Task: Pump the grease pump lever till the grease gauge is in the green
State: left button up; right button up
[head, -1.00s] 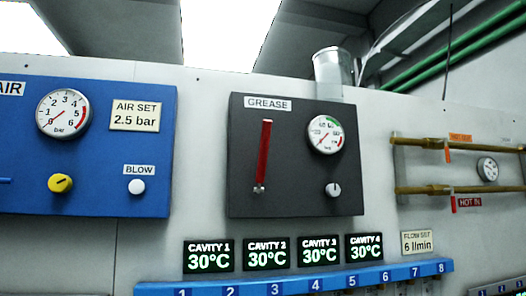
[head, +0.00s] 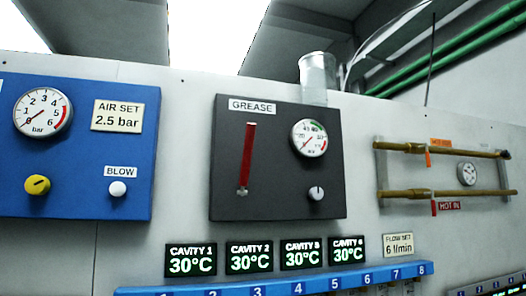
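The grease panel (head: 275,185) is a dark grey plate on the wall, labelled GREASE. Its red pump lever (head: 247,155) stands upright above a small pivot at its lower end. The round white grease gauge (head: 309,138) sits at the panel's upper right, with a green arc at the top and red at the right. Its needle appears to point to the lower left, outside the green, though it is small. A small knob (head: 316,193) is below the gauge. Neither gripper is in view.
A blue air panel (head: 75,165) is at the left with a gauge, yellow knob and white BLOW button. A clear cylinder (head: 317,75) stands above the grease panel. Cavity displays (head: 249,256) and a blue numbered rail (head: 270,284) lie below. Brass pipes (head: 440,193) are at the right.

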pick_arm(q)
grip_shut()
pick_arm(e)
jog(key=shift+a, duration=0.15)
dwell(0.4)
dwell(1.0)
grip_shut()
